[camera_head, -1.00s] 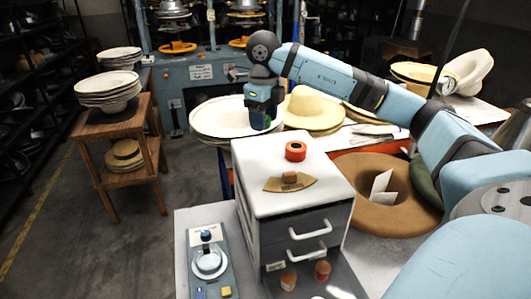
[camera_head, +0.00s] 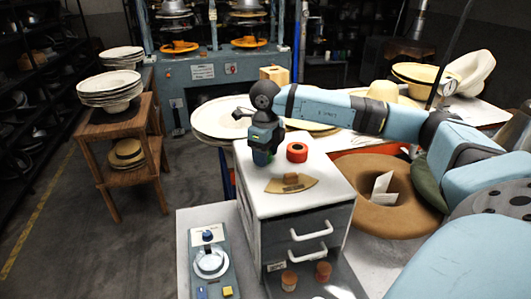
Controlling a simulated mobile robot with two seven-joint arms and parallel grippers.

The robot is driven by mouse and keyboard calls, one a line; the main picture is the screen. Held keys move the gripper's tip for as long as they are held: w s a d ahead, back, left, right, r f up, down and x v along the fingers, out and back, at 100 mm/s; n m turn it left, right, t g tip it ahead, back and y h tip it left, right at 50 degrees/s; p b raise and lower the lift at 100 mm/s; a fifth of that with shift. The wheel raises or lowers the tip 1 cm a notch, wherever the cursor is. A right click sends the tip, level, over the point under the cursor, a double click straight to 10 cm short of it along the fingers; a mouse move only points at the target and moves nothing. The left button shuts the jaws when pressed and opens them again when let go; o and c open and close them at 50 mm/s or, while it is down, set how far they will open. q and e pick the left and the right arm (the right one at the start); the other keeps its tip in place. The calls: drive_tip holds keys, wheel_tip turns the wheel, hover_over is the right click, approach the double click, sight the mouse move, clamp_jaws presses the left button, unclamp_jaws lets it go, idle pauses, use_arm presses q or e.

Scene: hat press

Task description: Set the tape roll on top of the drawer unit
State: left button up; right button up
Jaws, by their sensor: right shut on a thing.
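The white drawer unit (camera_head: 258,199) stands at the centre, with handles on its front. A red-orange ring, which looks like a tape roll (camera_head: 297,152), lies flat on its top. My right gripper (camera_head: 263,153) points down over the back left of the top, left of the red-orange ring and apart from it. It is shut on a small dark green and blue thing (camera_head: 262,158), mostly hidden by the fingers. I cannot tell what this thing is or whether it touches the top. My left gripper is out of view.
A dial device (camera_head: 211,263) stands left of the unit. A brown hat (camera_head: 388,210) lies to the right. Pale hats (camera_head: 220,118) lie behind.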

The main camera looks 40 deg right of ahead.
drive_tip(key=shift+f, duration=0.2)
drive_tip(key=o, duration=0.9)
drive_tip(key=shift+r, duration=0.1)
drive_tip(key=shift+r, duration=0.6)
wheel_tip(320, 180, up, 11)
drive_tip(key=shift+b, duration=0.45)
